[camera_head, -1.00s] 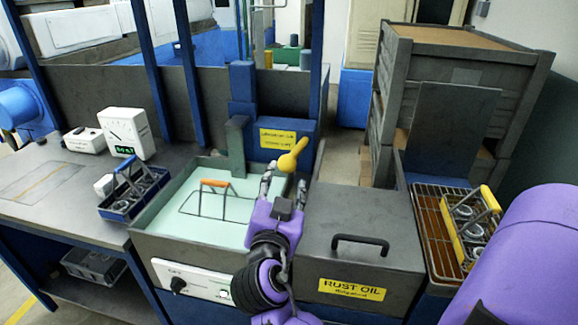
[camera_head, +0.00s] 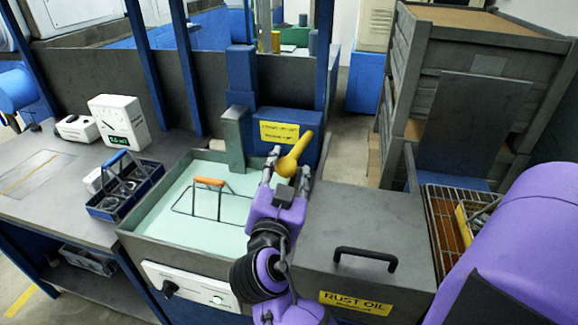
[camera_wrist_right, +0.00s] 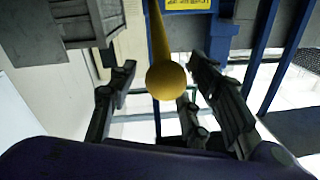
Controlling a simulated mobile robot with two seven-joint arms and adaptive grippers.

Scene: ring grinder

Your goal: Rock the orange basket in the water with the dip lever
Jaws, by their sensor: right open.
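The dip lever (camera_head: 293,155) is a yellow bar with a ball end, rising from the blue box behind the tank. Its ball (camera_wrist_right: 166,80) shows between the fingers in the right wrist view. My right gripper (camera_head: 287,172) is open around the lever's ball end, one finger on each side; I cannot tell whether they touch it. The orange basket's handle (camera_head: 210,182) and thin wire frame stand above the pale water (camera_head: 240,185) in the tank; the rest of the basket is hidden under the water. My left gripper is not in view.
A grey rust oil box (camera_head: 365,225) with a black handle stands right of the tank. A blue basket of metal rings (camera_head: 125,190) and a dial gauge (camera_head: 120,122) are on the left bench. A wire rack (camera_head: 442,225) lies far right.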

